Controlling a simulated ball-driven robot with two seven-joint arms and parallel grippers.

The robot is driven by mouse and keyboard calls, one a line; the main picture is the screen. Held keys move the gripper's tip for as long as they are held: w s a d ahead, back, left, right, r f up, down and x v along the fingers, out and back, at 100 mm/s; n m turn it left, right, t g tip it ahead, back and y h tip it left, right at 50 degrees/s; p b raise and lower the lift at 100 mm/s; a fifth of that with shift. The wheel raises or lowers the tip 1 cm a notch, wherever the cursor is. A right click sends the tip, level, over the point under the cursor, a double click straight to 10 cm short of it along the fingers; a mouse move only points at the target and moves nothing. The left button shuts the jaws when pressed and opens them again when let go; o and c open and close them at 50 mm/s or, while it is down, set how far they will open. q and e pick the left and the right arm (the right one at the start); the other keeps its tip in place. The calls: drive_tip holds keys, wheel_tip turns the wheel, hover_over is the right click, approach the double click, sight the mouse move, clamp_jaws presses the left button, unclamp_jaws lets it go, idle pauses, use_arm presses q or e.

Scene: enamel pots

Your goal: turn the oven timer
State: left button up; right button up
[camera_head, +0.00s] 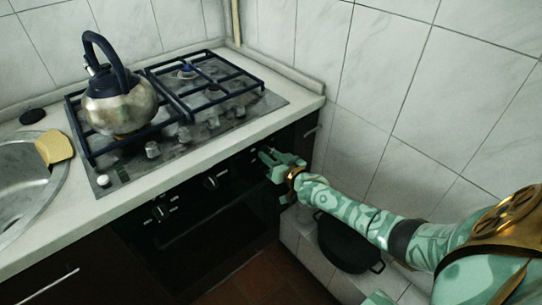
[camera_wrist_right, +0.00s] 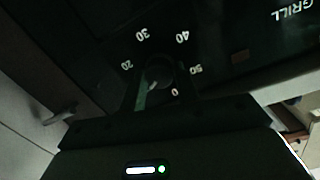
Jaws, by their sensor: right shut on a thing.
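The oven (camera_head: 215,240) has a black front panel under the worktop. Its timer knob (camera_wrist_right: 160,72) is dark and round in the right wrist view, ringed by white numbers from 0 to 50. My right gripper (camera_head: 268,157) is at the right end of the panel and is shut on the timer knob. In the right wrist view a pale green finger (camera_wrist_right: 141,94) lies against the knob. In the head view the gripper hides the knob. The exact pointer position is too dark to read.
Two other oven knobs, a middle one (camera_head: 211,183) and a left one (camera_head: 160,212), sit along the panel. A kettle (camera_head: 118,108) stands on the gas hob (camera_head: 205,128). A dark pot (camera_head: 347,243) is below my right arm, near the tiled wall (camera_head: 390,90).

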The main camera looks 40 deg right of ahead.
idle(0.4)
drive_tip(key=o, duration=1)
use_arm(q)
wheel_tip(320, 180, up, 6)
drive_tip(key=w+p, duration=0.2)
drive_tip(key=p, duration=0.4)
drive_tip(key=shift+w+t, duration=0.2)
drive_tip(key=shift+t, duration=0.2)
use_arm(e)
drive_tip(key=s, duration=0.5)
drive_tip(key=s+r, duration=0.1)
drive_tip(key=s, duration=1)
drive_tip(key=shift+s+d+r, duration=0.15)
drive_tip(key=shift+d+r, duration=0.1)
drive_tip(key=shift+d, duration=0.05)
